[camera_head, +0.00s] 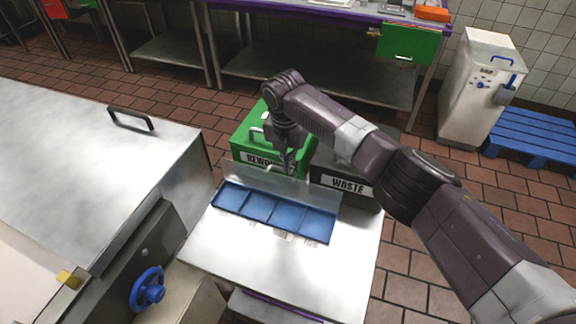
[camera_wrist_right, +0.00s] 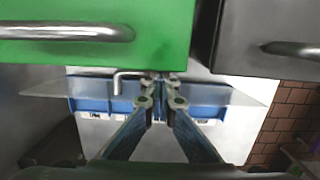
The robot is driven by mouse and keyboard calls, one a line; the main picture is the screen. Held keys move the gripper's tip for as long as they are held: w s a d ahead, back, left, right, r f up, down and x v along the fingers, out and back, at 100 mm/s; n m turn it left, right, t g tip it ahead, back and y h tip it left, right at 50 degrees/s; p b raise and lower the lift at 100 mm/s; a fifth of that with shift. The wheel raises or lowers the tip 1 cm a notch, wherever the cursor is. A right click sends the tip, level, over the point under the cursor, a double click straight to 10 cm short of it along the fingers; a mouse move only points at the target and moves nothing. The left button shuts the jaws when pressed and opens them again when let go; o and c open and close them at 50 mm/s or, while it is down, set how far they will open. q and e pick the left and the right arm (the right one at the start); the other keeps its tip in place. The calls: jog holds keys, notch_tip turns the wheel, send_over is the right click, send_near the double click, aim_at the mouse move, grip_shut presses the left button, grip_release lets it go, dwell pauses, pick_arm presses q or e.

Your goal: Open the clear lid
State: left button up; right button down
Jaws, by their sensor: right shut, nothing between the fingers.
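The clear lid (camera_head: 242,177) is a see-through pane along the far edge of the blue tray (camera_head: 273,211), which has several compartments. The lid looks tilted up, and the compartments show in front of it. In the right wrist view the lid (camera_wrist_right: 60,88) spans the tray (camera_wrist_right: 85,104), with a small bent metal handle (camera_wrist_right: 117,82) left of my fingertips. My right gripper (camera_head: 287,168) points down at the lid, close to its handle. Its fingers (camera_wrist_right: 160,77) are closed together with nothing between them; whether they touch the lid is unclear. My left gripper is out of view.
The steel counter (camera_head: 262,262) in front of the tray is clear. A large steel lidded unit (camera_head: 85,150) stands at left.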

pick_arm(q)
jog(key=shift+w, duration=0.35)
